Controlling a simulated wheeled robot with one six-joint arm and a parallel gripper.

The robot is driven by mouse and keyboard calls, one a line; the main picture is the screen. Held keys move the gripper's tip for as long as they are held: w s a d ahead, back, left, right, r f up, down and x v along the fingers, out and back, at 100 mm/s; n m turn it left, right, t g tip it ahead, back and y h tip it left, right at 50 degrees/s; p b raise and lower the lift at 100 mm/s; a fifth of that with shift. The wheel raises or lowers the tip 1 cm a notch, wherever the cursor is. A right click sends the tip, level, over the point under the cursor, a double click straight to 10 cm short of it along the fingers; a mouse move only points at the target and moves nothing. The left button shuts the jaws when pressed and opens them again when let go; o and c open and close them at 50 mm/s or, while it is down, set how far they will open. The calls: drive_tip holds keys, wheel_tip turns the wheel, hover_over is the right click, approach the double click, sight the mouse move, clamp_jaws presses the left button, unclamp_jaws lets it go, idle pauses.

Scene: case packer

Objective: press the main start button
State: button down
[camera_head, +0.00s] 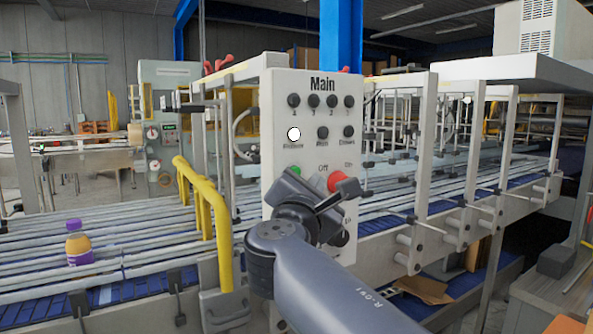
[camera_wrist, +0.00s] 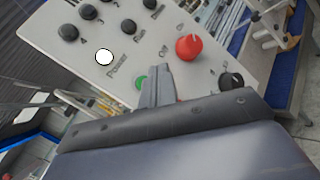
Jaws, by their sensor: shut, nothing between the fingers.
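The grey control panel (camera_head: 310,110) headed "Main" stands upright in front of the conveyor. A green button (camera_head: 297,170) is on its lower left, partly hidden behind my gripper (camera_head: 289,178). In the wrist view the green button (camera_wrist: 140,82) shows just left of the fingertips of my gripper (camera_wrist: 156,70). The gripper is shut and empty, close to the panel; I cannot tell whether it touches. A red knob (camera_head: 337,179) sits right of the green button, near small "Off" and "On" lettering. It also shows in the wrist view (camera_wrist: 188,47). The label by the green button is not readable.
A white round light (camera_head: 293,134) and several black knobs (camera_head: 322,132) are higher on the panel. A yellow guard rail (camera_head: 205,205) stands to the left. A bottle with a purple cap (camera_head: 77,243) stands on the conveyor (camera_head: 140,240).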

drive_tip(key=shift+w+a+p, duration=0.2)
drive_tip(key=shift+w+a, duration=0.4)
drive_tip(key=shift+w, duration=0.25)
drive_tip(key=shift+w+a+p, duration=0.15)
drive_tip(key=shift+w+a, duration=0.4)
drive_tip(key=shift+w, duration=0.25)
idle(0.9)
drive_tip(key=shift+w+a, duration=0.2)
drive_tip(key=shift+w, duration=0.15)
